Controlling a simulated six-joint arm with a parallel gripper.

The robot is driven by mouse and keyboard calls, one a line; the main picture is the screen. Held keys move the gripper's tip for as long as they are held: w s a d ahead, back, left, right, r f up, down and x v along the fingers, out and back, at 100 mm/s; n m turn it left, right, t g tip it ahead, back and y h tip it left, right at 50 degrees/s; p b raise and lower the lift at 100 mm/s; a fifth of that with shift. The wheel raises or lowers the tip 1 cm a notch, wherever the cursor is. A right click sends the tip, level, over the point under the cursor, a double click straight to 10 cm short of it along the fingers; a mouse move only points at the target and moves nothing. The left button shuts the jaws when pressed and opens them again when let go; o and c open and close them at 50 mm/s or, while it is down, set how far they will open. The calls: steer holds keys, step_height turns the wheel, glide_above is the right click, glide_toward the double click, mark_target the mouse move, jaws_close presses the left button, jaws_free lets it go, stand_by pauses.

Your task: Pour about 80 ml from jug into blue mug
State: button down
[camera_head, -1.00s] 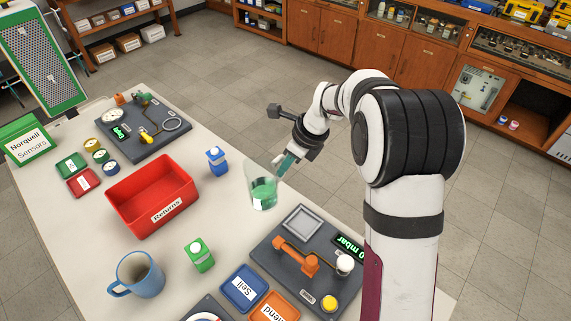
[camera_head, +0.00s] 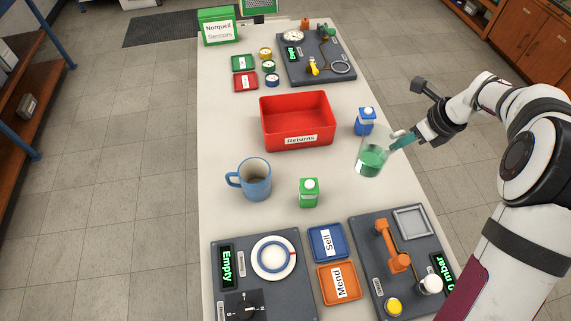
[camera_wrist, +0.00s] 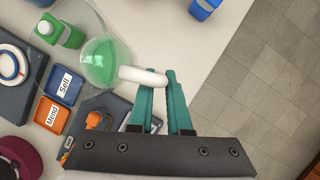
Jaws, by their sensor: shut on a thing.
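The jug (camera_head: 371,160) is clear with green liquid in its lower part. It is at the right side of the table, tilted a little in the head view, and seems held above the surface. My gripper (camera_head: 402,140) is shut on the jug's white handle; in the wrist view the teal fingers (camera_wrist: 159,92) close around the handle, with the jug (camera_wrist: 105,62) beyond it. The blue mug (camera_head: 254,180) stands upright on the table to the left of the jug, handle to the left. Its inside is only partly seen.
The red Returns bin (camera_head: 297,122) stands behind and between mug and jug. A green bottle (camera_head: 309,192) stands between mug and jug, nearer the front. A blue bottle (camera_head: 365,121) is just behind the jug. Test panels and the Sell (camera_head: 327,243) and Mend trays lie in front.

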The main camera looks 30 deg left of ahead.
steer(key=s+a+f+n+g, duration=0.1)
steer(key=a+f+n, duration=0.1)
steer(key=a, duration=0.8)
steer(key=s+a+f+n+g, duration=0.1)
steer(key=a+n, duration=0.3)
steer(key=a, duration=0.6)
steer(key=shift+s+f+n+g, duration=0.3)
steer(key=shift+s+f, duration=0.2)
steer(key=shift+s, duration=0.15)
steer(key=shift+s, duration=0.1)
steer(key=s+a+r+n+t+h, duration=0.1)
steer(key=s+a+r+t+h, duration=0.2)
steer(key=t, duration=0.7)
steer(key=s+r+h, duration=0.2)
steer(key=s+r, duration=0.1)
steer(key=shift+s+a+r+n, duration=0.3)
steer(key=shift+s+r, duration=0.05)
steer(key=shift+s+a+t+h, duration=0.2)
steer(key=shift+s+t+h, duration=0.1)
steer(key=shift+t, duration=0.3)
